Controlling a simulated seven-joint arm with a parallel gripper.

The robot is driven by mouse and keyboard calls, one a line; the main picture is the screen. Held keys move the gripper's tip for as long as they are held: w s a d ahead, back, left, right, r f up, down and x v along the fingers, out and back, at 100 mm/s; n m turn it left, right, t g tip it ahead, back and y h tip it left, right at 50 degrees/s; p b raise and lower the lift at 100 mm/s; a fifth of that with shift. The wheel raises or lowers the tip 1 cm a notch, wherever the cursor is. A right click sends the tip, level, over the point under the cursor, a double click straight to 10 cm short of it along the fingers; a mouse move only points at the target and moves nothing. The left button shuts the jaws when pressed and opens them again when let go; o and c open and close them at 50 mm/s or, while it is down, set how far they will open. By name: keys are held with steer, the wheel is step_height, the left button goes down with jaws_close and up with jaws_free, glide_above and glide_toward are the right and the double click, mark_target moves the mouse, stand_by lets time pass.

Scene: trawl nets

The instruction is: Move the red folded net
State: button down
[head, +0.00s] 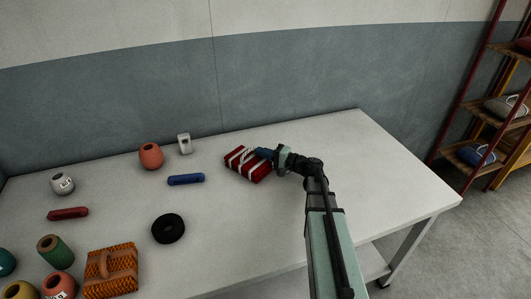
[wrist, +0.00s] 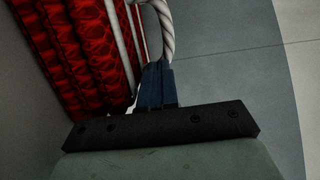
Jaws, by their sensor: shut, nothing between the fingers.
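The red folded net (head: 246,168), bound with white rope, lies on the white table. In the wrist view the red net (wrist: 75,55) fills the upper left, with white cords running over it. A twisted white rope loop (wrist: 163,30) shows at the net's edge. My gripper (head: 261,153) is at the upper right of the net in the head view. In the wrist view my gripper (wrist: 155,72) has its blue fingers together beside the net, close to the rope loop. Nothing shows between the fingers. I cannot tell whether they touch the rope.
On the white table (head: 395,165), a blue cylinder (head: 186,179), an orange float (head: 151,155), a small white object (head: 184,143) and a black ring (head: 168,229) lie left of the net. An orange net bundle (head: 110,270) lies front left. The table's right side is clear.

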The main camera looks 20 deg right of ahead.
mark_target(255, 158)
steer(key=a, duration=0.3)
steer(key=shift+a, duration=0.15)
